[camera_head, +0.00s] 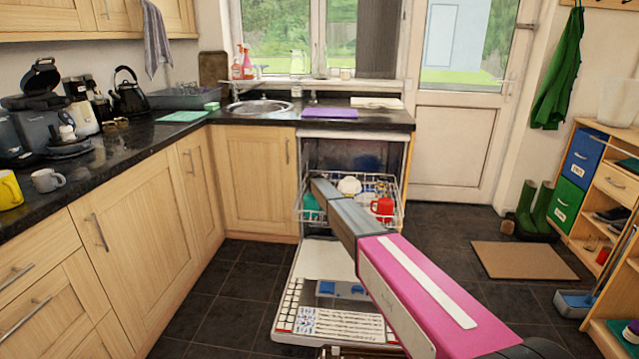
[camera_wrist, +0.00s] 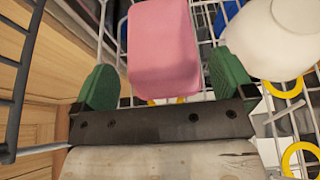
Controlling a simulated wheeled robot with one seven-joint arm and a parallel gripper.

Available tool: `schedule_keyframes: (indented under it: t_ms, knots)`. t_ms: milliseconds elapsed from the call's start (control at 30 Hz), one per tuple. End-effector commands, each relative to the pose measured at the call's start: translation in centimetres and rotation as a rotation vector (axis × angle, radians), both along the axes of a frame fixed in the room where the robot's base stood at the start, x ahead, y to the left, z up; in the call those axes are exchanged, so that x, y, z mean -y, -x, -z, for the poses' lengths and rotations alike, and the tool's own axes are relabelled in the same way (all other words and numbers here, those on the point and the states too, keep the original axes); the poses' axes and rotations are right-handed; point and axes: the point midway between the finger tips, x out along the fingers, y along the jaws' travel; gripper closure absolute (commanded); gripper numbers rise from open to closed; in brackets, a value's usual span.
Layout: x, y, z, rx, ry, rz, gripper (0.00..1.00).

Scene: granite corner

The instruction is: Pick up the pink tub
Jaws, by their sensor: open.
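The pink tub (camera_wrist: 163,45) sits in the white wire rack in the wrist view, at the upper middle. My gripper (camera_wrist: 162,76) is open, with one green fingertip pad on each side of the tub's near end. The right pad looks very close to the tub; a gap shows on the left. I cannot tell whether either touches. In the head view my arm reaches down to the rack (camera_head: 392,213) of the open dishwasher. I cannot make out the tub there; my arm blocks part of the rack.
A rounded white vessel (camera_wrist: 276,38) stands just right of the right pad. Wooden cabinet fronts (camera_wrist: 22,90) are close on the left. A red mug (camera_head: 382,208) and a white item (camera_head: 349,185) are in the rack. The dishwasher door (camera_head: 322,262) lies open below.

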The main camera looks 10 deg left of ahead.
Motion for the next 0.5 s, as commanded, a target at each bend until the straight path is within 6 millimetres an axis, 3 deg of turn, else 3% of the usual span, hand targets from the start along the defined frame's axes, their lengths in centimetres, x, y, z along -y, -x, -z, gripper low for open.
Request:
schedule_keyframes:
  t_ms: [500]
  knots:
    - [-0.1, -4.9, 2.1, 0.000, 0.000, -0.001, 0.00]
